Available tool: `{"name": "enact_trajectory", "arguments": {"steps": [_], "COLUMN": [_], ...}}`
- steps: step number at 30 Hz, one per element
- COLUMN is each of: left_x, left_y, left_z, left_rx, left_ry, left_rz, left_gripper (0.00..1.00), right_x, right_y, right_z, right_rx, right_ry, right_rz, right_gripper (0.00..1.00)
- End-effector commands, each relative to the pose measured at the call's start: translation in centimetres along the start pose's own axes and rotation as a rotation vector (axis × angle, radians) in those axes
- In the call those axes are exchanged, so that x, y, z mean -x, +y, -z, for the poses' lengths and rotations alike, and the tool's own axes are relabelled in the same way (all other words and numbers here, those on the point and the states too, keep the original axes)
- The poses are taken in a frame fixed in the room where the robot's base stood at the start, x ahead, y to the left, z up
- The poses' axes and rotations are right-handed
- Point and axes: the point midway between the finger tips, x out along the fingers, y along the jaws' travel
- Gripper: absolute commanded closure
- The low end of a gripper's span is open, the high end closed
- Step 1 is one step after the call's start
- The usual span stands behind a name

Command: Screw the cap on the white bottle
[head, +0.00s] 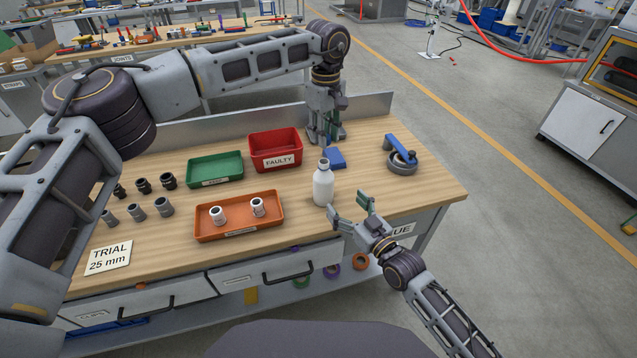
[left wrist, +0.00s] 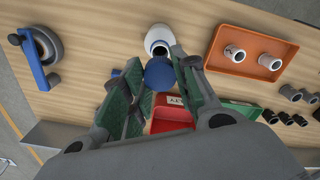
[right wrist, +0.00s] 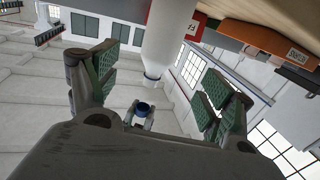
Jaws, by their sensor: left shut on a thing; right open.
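The white bottle (head: 323,187) stands upright and open-topped near the table's front right. It also shows in the left wrist view (left wrist: 158,38) and the right wrist view (right wrist: 171,40). My left gripper (head: 326,138) points down behind the bottle, apart from it.
A blue flat piece (head: 336,159) lies behind the bottle. A grey round tool with a blue handle (head: 402,162) is at the right. An orange tray (head: 240,232) with two white fittings is left of the bottle. A red bin (head: 275,148) and green tray (head: 215,170) stand behind.

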Motion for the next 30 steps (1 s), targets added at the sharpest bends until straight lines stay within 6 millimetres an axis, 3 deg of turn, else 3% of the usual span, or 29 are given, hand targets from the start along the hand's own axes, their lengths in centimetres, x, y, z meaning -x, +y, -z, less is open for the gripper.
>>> {"name": "enact_trajectory", "arguments": {"steps": [17,30], "left_x": [0.0,0.0], "left_y": [0.0,0.0], "left_z": [0.0,0.0], "left_rx": [-0.001,0.000], "left_ry": [0.000,0.000], "left_rz": [0.000,0.000], "left_gripper": [0.78,0.78], "right_x": [-0.2,-2.9], "right_y": [0.0,0.0], "right_z": [0.0,0.1], "right_rx": [0.000,-0.001], "right_ry": [0.000,0.002], "right_rz": [0.000,-0.001], "right_gripper": [0.18,0.18]}}
